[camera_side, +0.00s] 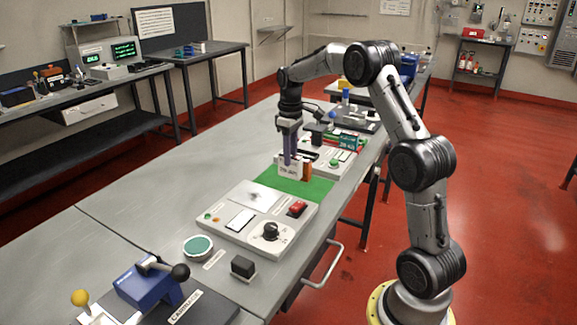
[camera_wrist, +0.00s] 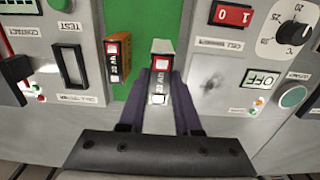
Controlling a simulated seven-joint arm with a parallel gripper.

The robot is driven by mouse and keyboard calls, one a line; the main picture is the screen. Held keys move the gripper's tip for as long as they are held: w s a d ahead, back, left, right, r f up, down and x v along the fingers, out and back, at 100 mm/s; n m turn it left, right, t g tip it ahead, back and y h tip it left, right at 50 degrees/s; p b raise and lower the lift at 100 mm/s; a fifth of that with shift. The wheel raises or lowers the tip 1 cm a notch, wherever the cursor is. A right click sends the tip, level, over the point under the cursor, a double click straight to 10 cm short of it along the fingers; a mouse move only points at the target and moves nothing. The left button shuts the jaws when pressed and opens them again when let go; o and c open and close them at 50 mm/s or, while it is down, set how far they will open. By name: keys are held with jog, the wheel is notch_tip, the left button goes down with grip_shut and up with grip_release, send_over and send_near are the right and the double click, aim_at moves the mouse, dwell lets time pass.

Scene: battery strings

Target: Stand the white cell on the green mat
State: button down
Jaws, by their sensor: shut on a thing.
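My gripper (camera_wrist: 160,75) is shut on the white cell (camera_wrist: 161,48), which has a pale top, a dark lettered face and a red band. In the wrist view the cell stands out between the two purple-grey fingers, over the green mat's edge (camera_wrist: 146,20). In the side view my gripper (camera_side: 289,163) points straight down at the far end of the green mat (camera_side: 310,187). The white cell (camera_side: 287,172) shows there below the fingers and looks upright. I cannot tell whether its base touches the mat.
An orange and black cell (camera_wrist: 118,58) stands on the mat beside the held one; it also shows in the side view (camera_side: 307,169). A panel with a red switch (camera_side: 297,208) and black knob (camera_side: 271,231) lies nearer. Another panel (camera_side: 338,158) lies beyond the mat.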

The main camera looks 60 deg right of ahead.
jog(key=shift+w+d+f, duration=0.15)
jog(key=shift+w+f, duration=0.15)
jog(key=shift+f, duration=0.05)
jog(key=shift+w+d+f, duration=0.1)
jog(key=shift+f, duration=0.8)
jog(key=shift+w+d+f, duration=0.1)
jog(key=shift+f, duration=0.8)
jog(key=shift+f, duration=0.15)
jog(key=c, duration=0.6)
grip_release()
jog(key=shift+a, duration=0.1)
